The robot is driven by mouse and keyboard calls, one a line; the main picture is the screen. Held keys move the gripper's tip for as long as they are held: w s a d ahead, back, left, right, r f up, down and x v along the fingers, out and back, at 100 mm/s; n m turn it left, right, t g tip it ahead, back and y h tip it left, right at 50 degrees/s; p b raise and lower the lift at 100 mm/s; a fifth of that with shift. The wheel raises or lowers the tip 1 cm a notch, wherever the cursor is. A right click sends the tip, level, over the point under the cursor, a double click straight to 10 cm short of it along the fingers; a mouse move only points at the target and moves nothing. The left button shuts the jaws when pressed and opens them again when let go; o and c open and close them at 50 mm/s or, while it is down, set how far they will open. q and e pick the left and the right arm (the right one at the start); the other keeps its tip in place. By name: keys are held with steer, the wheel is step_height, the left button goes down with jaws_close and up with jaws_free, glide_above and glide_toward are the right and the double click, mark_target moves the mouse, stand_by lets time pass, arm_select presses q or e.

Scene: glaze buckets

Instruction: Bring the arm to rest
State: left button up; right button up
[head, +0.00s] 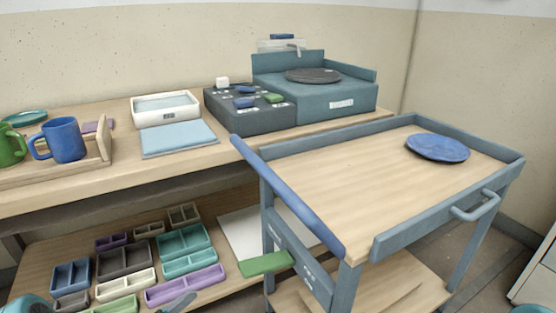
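At the bottom left edge a rounded teal piece (25,304) shows, which looks like part of my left arm. A small grey tip (178,303) in front of the lower shelf's trays may be a finger of my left gripper; the rest is cut off by the frame, so its opening cannot be seen. At the bottom right edge a sliver of teal (530,309) shows, perhaps part of my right arm. My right gripper is out of view. Nothing is seen held.
A cart (350,190) with a blue plate (437,147) stands at right. The bench (130,158) holds a blue mug (65,139), a green mug (10,145), a white basin (165,108), a dark block box (250,112) and a wheel unit (340,100).

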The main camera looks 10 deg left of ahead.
arm_select(q)
steer(key=w+d+r+n+y+p, duration=0.25)
steer(key=d+r+p, duration=0.55)
steer(key=r+p, duration=0.5)
steer(key=w+d+r+n+y+p, duration=0.3)
steer(key=d+r+p, duration=0.4)
steer(key=r+p, duration=0.6)
steer(key=s+a+f+n+g+y+p, duration=0.1)
steer(key=s+f+n+g+y+p, duration=0.2)
steer(key=s, duration=0.8)
steer(key=s+a+f+n+g+y+p, duration=0.1)
steer(key=s+f+n+g+y+p, duration=0.3)
steer(key=s+f+g+y, duration=0.3)
steer(key=s+f+g+p, duration=0.1)
steer(key=s+f+g, duration=0.2)
steer(key=f, duration=0.1)
steer(key=shift+s+a+f, duration=0.25)
steer(key=shift+s+f, duration=0.1)
steer(key=shift+f, duration=0.05)
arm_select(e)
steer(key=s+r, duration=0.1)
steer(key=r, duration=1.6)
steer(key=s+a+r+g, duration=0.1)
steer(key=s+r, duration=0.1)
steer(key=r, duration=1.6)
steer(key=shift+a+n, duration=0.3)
arm_select(q)
steer(key=shift+w+n, duration=0.1)
steer(key=shift+n, duration=0.15)
